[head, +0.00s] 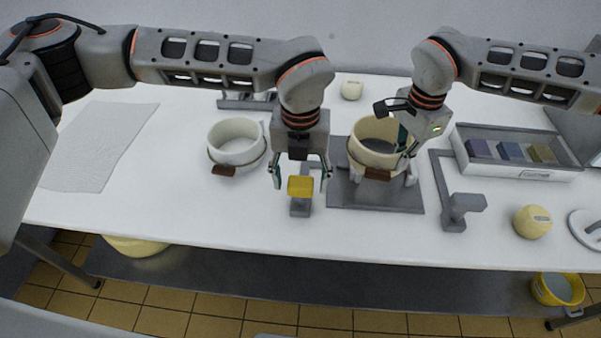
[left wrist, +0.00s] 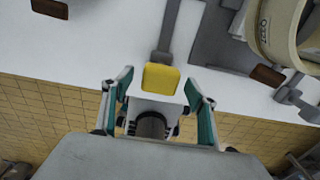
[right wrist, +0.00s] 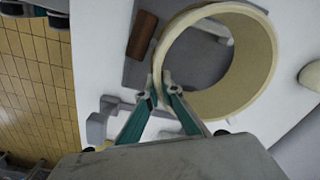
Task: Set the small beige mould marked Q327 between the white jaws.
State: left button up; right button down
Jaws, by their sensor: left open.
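The beige mould (head: 364,130), an open ring with a brown tab, stands over the grey plate (head: 390,198) between the white jaws (head: 411,175). Its Q327 mark shows on its wall in the left wrist view (left wrist: 264,25). I cannot tell whether the jaws touch it. My right gripper (head: 408,152) has its fingertips close together on the mould's rim, as the right wrist view shows (right wrist: 163,88). My left gripper (head: 300,178) is open, its fingers either side of the yellow-topped handle (head: 300,186) and apart from it.
A white mould (head: 237,145) with a brown tab stands left of the plate. A grey block on a bar (head: 465,205) stands right of it. A tray of coloured blocks (head: 515,172) and a beige round object (head: 532,221) are farther right. The table's front left is clear.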

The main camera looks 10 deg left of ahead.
aim_at(300, 183)
pick_arm(q)
jog(key=shift+c, duration=0.3)
pick_arm(e)
jog(key=shift+r, duration=0.1)
pick_arm(q)
jog(key=c, duration=1.1)
jog(key=shift+c, duration=0.2)
jog(key=shift+f, duration=0.1)
jog(key=shift+f, duration=1.05)
jog(key=shift+s+f, duration=0.1)
jog(key=shift+f, duration=0.8)
pick_arm(e)
jog(key=shift+f, duration=2.45)
